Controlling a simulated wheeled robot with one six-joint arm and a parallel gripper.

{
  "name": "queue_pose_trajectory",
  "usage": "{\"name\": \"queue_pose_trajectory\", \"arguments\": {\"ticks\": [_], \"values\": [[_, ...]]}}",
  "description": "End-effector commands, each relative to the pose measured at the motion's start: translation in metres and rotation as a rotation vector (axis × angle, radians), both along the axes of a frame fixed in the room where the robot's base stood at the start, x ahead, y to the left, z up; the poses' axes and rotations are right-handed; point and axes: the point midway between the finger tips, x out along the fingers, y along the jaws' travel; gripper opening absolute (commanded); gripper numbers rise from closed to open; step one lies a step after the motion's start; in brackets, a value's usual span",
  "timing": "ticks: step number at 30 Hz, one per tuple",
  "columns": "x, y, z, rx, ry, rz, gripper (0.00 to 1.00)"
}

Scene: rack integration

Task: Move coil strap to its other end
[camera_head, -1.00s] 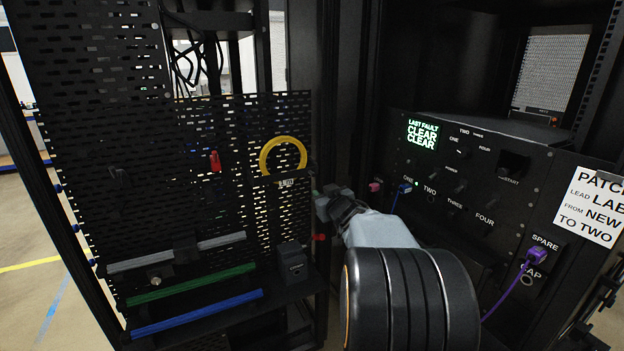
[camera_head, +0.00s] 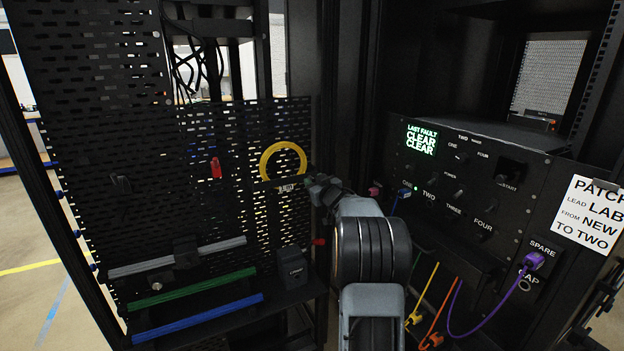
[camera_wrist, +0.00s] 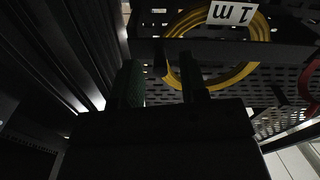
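A yellow coil (camera_head: 283,144) hangs on the black perforated panel, with a small white tag (camera_head: 286,187) at its lower edge. In the wrist view the coil (camera_wrist: 232,76) and its white "1 m" tag (camera_wrist: 238,14) are close ahead, and a dark bar (camera_wrist: 225,51) crosses in front of the coil. I cannot tell whether this bar is the coil strap. My gripper (camera_head: 314,184) is just right of the coil's lower edge. In the wrist view its two fingers (camera_wrist: 160,82) stand apart with nothing clearly between them, below and left of the coil's middle.
A red item (camera_head: 216,168) hangs left of the coil. Grey, green (camera_head: 190,288) and blue bars and a small black box (camera_head: 292,266) sit below. To the right is a black port panel (camera_head: 470,190) with blue, pink and purple plugs (camera_head: 534,260). Yellow and orange leads hang beneath it.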

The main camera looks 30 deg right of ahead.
Motion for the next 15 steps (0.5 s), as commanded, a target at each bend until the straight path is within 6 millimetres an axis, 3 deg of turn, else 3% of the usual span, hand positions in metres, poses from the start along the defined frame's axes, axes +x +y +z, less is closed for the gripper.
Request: {"name": "queue_pose_trajectory", "arguments": {"ticks": [6, 15], "values": [[0.017, -0.002, 0.0, 0.0, 0.0, 0.0, 0.4], [0.02, -0.003, 0.0, 0.001, 0.0, 0.0, 0.4]]}}
